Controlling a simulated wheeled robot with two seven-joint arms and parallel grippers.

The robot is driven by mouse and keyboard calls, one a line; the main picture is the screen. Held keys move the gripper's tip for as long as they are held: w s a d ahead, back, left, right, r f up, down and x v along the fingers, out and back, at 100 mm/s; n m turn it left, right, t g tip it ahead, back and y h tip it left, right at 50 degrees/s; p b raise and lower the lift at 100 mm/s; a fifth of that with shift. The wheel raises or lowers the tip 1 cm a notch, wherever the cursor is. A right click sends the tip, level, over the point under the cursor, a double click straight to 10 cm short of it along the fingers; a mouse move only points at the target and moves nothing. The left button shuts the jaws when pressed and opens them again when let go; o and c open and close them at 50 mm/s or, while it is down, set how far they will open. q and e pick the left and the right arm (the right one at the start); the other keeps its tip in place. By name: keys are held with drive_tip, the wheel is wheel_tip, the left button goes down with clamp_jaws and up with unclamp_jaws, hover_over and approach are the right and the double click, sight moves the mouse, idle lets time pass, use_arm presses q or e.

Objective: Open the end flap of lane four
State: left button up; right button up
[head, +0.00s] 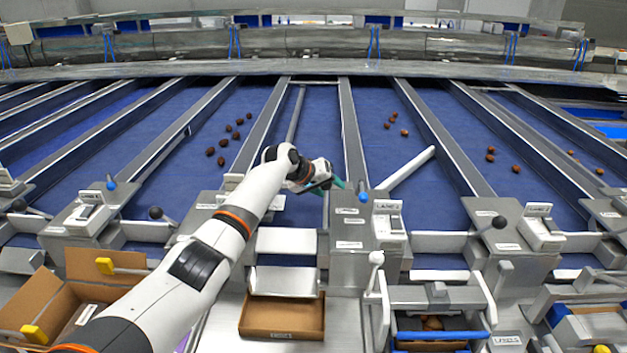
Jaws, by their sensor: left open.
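Several blue lanes run toward me, split by grey metal dividers. My left arm reaches over the middle lane (318,125). Its gripper (338,185) is open, with teal fingertips close to a blue-knobbed lever (363,196) on the grey lane-end housing (365,240). I cannot tell whether the fingers touch the lever. A pale end flap (286,241) crosses the middle lane's end, above a metal chute (285,281). The lane labels are too small to read surely, so I cannot tell which is lane four. My right gripper is out of view.
Brown dates (222,161) lie on the lane to the left, others (404,132) on the lane to the right. A white bar (408,168) slants across that right lane. A brown carton (281,318) stands below the chute. A blue-handled crate (443,334) stands at right.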

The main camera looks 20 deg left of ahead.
use_arm(q)
drive_tip(key=b+v, duration=0.1)
drive_tip(key=v, duration=0.9)
drive_tip(key=shift+s+a+r+b, duration=0.2)
drive_tip(key=shift+s+b, duration=0.1)
drive_tip(key=shift+b, duration=0.1)
